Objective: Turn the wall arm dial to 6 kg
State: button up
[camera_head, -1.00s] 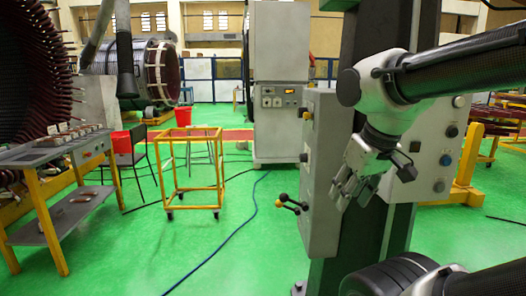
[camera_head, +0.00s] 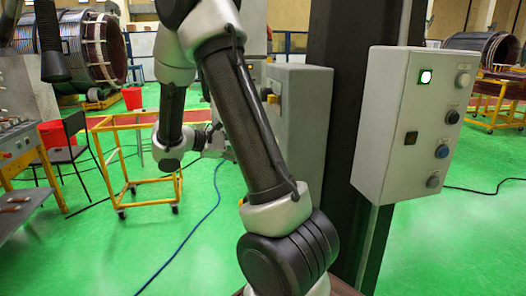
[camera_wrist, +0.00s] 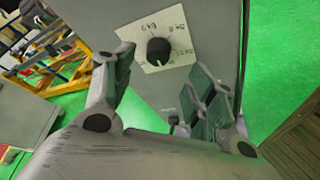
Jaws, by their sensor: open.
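The wall arm dial is a round black knob (camera_wrist: 158,50) on a pale square plate with hand-written weight marks, seen in the wrist view. The plate is on a grey box face (camera_wrist: 205,25). The marks appear turned and are hard to read, and I cannot tell where the knob points. My gripper (camera_wrist: 163,92) is open and empty, its fingers either side of the view below the knob and apart from it. In the head view my gripper (camera_head: 213,143) is small and partly hidden beside the grey box (camera_head: 300,120); the dial does not show there.
A grey control box (camera_head: 405,120) with a lit green button and several knobs is on the dark column at right. A yellow wheeled frame (camera_head: 120,190) stands left, near a black chair (camera_head: 66,150). A blue cable (camera_head: 190,235) crosses the open green floor.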

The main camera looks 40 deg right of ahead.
jog(key=x, duration=0.8)
jog(key=shift+w, duration=0.2)
jog(key=c, duration=1)
